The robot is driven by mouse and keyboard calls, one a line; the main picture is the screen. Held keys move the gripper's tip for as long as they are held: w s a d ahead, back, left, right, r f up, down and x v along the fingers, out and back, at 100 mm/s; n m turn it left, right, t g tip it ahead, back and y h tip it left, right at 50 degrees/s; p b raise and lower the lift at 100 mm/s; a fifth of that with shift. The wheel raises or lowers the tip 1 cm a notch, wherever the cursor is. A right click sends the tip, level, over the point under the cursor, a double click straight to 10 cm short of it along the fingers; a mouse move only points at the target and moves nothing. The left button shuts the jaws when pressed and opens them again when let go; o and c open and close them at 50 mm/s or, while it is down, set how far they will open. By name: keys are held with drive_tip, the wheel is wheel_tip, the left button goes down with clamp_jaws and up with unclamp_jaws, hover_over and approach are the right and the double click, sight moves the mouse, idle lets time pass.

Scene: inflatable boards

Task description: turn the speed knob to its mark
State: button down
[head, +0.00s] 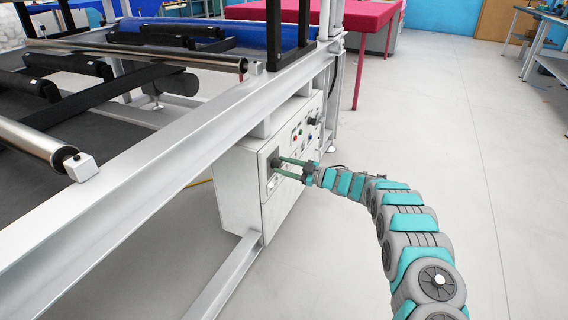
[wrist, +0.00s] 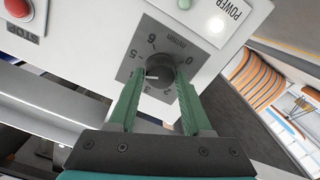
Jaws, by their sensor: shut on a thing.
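The speed knob (wrist: 157,70) is a dark round knob on a grey dial plate (wrist: 138,54) with numbers and "m/min" around it. In the head view my gripper (head: 279,163) reaches the front of the white control box (head: 238,190). The fingers hide part of the dial, and I cannot make out a separate target mark.
A red button (wrist: 20,8), a green button (wrist: 184,3) and a lit white lamp (wrist: 216,24) by the POWER label sit near the dial. A long grey machine beam (head: 150,170) runs above the box. The floor (head: 480,190) to the right is clear.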

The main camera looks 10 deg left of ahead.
drive_tip(key=m+p, duration=0.1)
drive_tip(key=m, duration=0.3)
drive_tip(key=shift+m+p, duration=0.3)
drive_tip(key=shift+m, duration=0.1)
drive_tip(key=shift+f, duration=0.1)
drive_tip(key=shift+c, duration=1.7)
unclamp_jaws()
drive_tip(key=v, duration=0.7)
drive_tip(key=shift+d+b, duration=0.4)
drive_tip(key=shift+b, duration=0.05)
